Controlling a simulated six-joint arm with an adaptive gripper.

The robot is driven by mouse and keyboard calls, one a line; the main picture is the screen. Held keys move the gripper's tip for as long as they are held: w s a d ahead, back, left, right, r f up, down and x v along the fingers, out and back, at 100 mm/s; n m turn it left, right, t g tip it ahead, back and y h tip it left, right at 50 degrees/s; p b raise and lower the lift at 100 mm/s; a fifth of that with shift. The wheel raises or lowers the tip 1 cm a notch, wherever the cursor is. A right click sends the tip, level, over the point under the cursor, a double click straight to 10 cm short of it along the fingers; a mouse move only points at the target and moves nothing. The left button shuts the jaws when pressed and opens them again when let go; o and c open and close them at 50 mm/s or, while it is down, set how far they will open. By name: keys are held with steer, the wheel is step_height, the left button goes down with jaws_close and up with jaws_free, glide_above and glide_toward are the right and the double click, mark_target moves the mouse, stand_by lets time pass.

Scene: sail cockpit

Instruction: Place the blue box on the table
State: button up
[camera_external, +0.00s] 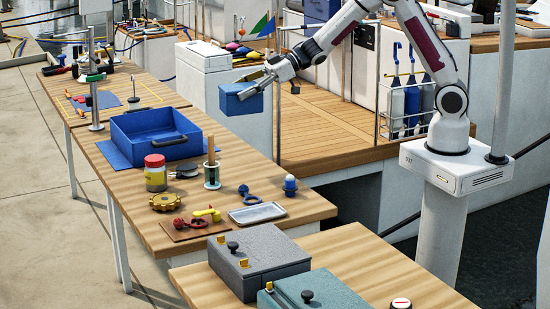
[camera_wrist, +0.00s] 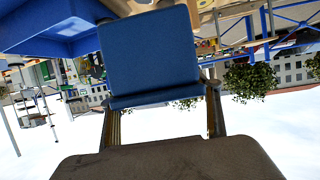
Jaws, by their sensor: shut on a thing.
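The blue box (camera_external: 241,99) is a small lidded box held in the air beside the right edge of the wooden table (camera_external: 222,143). My gripper (camera_external: 262,84) is shut on it from the upper right. In the wrist view the blue box (camera_wrist: 150,57) fills the upper middle, between the two fingers of my gripper (camera_wrist: 162,120). The box is apart from the tabletop. Its underside contact and the exact finger grip are partly hidden.
A blue tray (camera_external: 148,133) with handles stands on the table. Nearby are a red-lidded jar (camera_external: 155,178), a brush holder (camera_external: 211,175), a metal tray (camera_external: 257,213) and a grey case (camera_external: 260,258). Some bare wood lies right of the blue tray.

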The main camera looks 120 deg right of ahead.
steer(key=shift+w+a+r, duration=0.15)
steer(key=shift+a+r, duration=0.1)
steer(key=shift+r, duration=0.2)
steer(key=shift+w+a+r, duration=0.1)
steer(key=shift+a+r, duration=0.1)
steer(key=shift+r, duration=0.25)
steer(key=w+a+n+y, duration=0.3)
steer(key=w+a, duration=0.1)
steer(key=a, duration=1)
steer(key=w+a+n+y, duration=0.2)
steer(key=w+a+y, duration=0.15)
steer(key=a, duration=1.05)
steer(key=s+a+n+g+y, duration=0.2)
steer(key=a+n, duration=0.1)
steer(key=a, duration=1.2)
steer(key=s+a+n+g+y, duration=0.2)
steer(key=a+y, duration=0.1)
steer(key=a, duration=1.3)
step_height(320, 180, down, 11)
steer(key=shift+f, duration=0.15)
step_height(320, 180, down, 6)
